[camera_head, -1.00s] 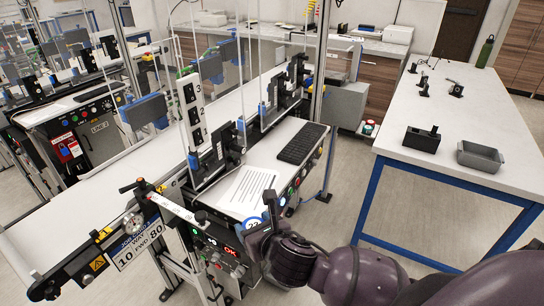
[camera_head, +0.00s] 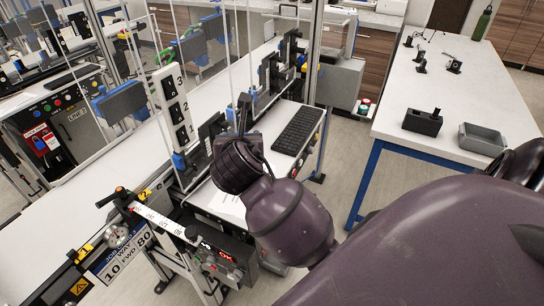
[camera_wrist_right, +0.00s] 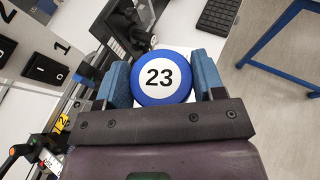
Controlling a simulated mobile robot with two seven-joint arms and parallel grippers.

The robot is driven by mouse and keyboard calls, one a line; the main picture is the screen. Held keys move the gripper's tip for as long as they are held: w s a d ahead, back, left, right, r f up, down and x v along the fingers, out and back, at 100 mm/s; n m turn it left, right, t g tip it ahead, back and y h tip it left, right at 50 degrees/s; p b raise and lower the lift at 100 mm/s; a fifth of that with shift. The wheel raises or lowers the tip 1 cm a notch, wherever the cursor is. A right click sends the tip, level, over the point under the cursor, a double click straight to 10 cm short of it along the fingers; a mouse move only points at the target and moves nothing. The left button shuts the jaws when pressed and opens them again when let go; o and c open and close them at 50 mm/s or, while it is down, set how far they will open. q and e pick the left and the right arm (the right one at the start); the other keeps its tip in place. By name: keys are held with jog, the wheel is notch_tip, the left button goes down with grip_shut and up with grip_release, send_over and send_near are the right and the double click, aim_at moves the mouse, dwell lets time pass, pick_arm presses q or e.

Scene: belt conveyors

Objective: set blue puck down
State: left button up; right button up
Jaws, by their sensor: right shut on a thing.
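The blue puck (camera_wrist_right: 146,95), with a white face marked 23, sits between the two blue-padded fingers of my right gripper (camera_wrist_right: 162,76) in the right wrist view. The gripper is shut on it, one pad at each side. In the head view my right gripper (camera_head: 243,118) is over the white side counter (camera_head: 255,148) beside the conveyor, and my own wrist and forearm hide the puck. I cannot tell the gap between puck and counter. My left gripper is not in view.
A white panel numbered 1, 2, 3 (camera_head: 171,103) stands left of the gripper, near clear upright guards. A black keyboard (camera_head: 298,131) lies to the right. Dark fixtures (camera_head: 272,78) line the conveyor. A control box (camera_head: 222,257) is in front. The white belt (camera_head: 75,210) is clear.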

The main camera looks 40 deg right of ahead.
notch_tip(320, 180, down, 16)
jog(key=b, duration=0.2)
jog(key=shift+d+b, duration=0.1)
jog(key=shift+b, duration=0.2)
notch_tip(320, 180, down, 4)
jog(key=shift+r+b, duration=0.1)
jog(key=shift+b, duration=0.25)
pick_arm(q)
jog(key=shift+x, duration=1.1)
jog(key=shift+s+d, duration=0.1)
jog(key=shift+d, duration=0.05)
pick_arm(e)
jog(key=o, duration=0.9)
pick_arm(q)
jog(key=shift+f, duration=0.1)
pick_arm(e)
jog(key=shift+o, duration=0.2)
jog(key=shift+r, duration=0.1)
pick_arm(q)
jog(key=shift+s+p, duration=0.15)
jog(key=shift+p, duration=0.25)
pick_arm(e)
jog(key=v, duration=1.2)
